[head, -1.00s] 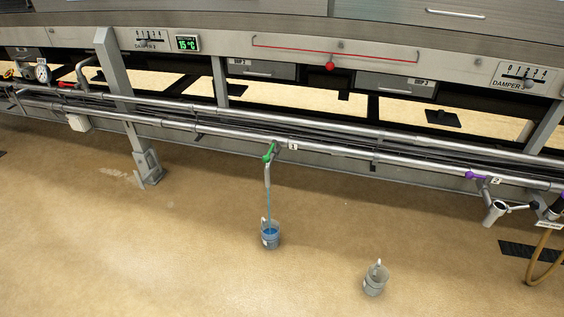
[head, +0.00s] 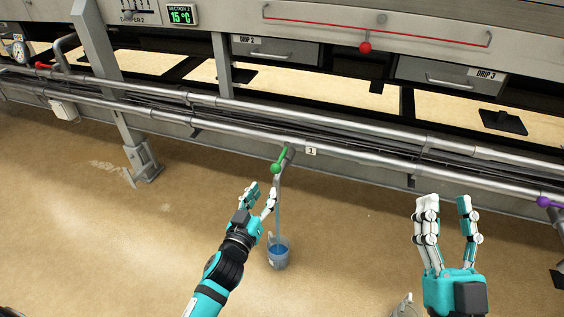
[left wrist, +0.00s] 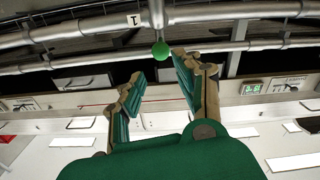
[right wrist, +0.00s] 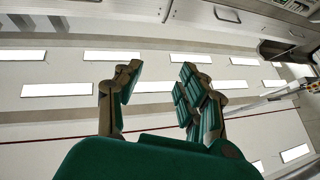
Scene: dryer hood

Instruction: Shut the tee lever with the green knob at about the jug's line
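The tee lever with its green knob (head: 276,168) sits on the lower pipe by label 1. A thin blue stream runs from the tee's spout down into a jug (head: 279,258) holding blue liquid on the floor. My left gripper (head: 261,193) is open and empty, just below and left of the knob in the head view. In the left wrist view the green knob (left wrist: 160,50) shows beyond the gap between the open fingers, apparently untouched. My right gripper (head: 446,204) is open and empty to the right, away from the lever.
Two long pipes (head: 350,162) run across in front of the machine. A second jug (head: 405,307) is partly hidden low by my right gripper. A purple lever (head: 545,202) is at the right. A red knob (head: 365,48) hangs on a rail above. A support leg (head: 140,160) stands left.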

